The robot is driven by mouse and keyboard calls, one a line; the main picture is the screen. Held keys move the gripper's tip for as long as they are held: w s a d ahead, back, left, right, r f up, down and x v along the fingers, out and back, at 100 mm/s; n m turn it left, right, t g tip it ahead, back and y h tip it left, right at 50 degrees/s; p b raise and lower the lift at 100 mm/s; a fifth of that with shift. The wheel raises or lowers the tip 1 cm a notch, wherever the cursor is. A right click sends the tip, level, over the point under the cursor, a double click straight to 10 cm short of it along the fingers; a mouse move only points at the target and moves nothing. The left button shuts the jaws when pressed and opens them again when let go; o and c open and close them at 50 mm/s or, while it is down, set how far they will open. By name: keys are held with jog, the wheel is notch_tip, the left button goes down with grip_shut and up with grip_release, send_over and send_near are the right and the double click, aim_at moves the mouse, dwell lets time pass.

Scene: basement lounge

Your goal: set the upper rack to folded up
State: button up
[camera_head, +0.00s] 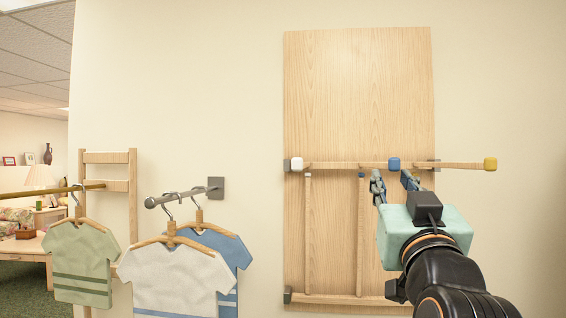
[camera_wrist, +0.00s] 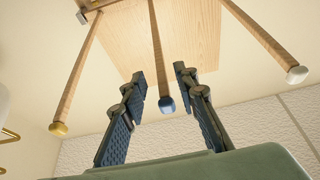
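The upper rack (camera_head: 345,165) stands out from the wooden wall board, its three prongs pointing away from the board. They end in a white knob (camera_head: 297,164), a blue knob (camera_head: 393,164) and a yellow knob (camera_head: 490,164). In the wrist view the prongs fan out, with the blue knob (camera_wrist: 167,104) in the middle between my fingers. My gripper (camera_head: 394,184) is open, its fingertips just below the blue knob in the head view. In the wrist view my gripper (camera_wrist: 160,88) shows a gap around the middle prong; I cannot tell if either finger touches it.
A lower rack (camera_head: 340,299) lies upright against the board (camera_head: 358,90). Shirts on hangers (camera_head: 175,275) hang from a wall rod (camera_head: 180,197) at the left. A wooden ladder-like frame (camera_head: 120,158) stands behind them. The wall right of the board is clear.

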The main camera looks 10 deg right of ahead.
send_near(373, 165)
jog(key=w+r, duration=0.1)
jog(key=w+d+r, duration=0.1)
jog(key=r, duration=0.2)
jog(key=shift+w+d+r, duration=0.2)
jog(key=shift+w+r, duration=0.05)
jog(key=shift+w, duration=0.15)
grip_shut()
